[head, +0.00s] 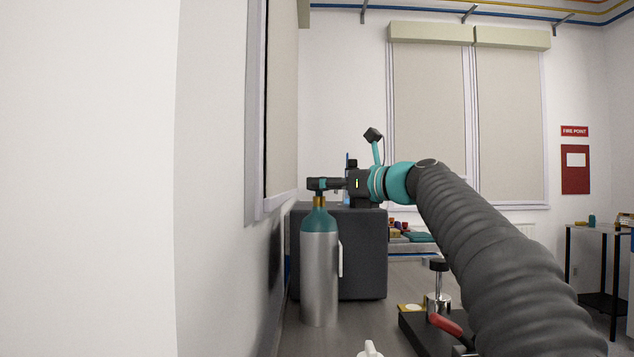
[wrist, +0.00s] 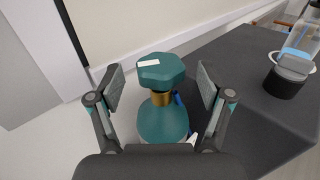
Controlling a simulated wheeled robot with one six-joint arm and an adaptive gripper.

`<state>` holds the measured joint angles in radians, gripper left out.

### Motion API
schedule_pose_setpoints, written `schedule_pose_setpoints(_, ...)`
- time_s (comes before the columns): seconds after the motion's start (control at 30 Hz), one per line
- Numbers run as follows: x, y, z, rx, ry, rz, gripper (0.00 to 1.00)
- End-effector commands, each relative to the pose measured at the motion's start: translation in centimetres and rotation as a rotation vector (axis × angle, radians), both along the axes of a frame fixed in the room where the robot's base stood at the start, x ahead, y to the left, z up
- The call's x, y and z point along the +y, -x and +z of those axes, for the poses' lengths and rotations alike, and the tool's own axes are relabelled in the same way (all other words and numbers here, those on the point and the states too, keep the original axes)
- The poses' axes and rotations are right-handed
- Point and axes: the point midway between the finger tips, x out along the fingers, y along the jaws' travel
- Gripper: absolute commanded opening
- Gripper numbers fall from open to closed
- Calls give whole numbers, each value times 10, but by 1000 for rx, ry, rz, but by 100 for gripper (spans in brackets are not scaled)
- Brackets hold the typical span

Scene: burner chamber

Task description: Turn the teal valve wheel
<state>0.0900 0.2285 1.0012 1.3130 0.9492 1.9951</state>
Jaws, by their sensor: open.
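The teal valve wheel (wrist: 161,71) is an eight-sided knob with a white mark on its top. It sits on a brass neck above the teal shoulder of a silver gas cylinder (head: 319,275), which stands upright by the left wall. In the wrist view my gripper (wrist: 160,82) is open, with one finger on each side of the wheel and a gap showing at both sides. In the head view the gripper (head: 323,184) reaches left at the height of the wheel, and its fingers partly hide the wheel.
A dark grey cabinet (head: 350,255) stands right behind the cylinder. A clear bottle with a dark base (wrist: 285,83) stands on it. The wall and window frame (head: 256,130) are close on the left. A side table (head: 597,231) stands at the far right.

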Motion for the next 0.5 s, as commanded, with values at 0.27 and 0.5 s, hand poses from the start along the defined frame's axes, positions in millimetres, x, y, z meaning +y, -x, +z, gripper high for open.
schedule_pose_setpoints(0.27,19,-18,1,0,0,0,79)
schedule_pose_setpoints(0.5,21,-19,0,-1,-1,-1,79)
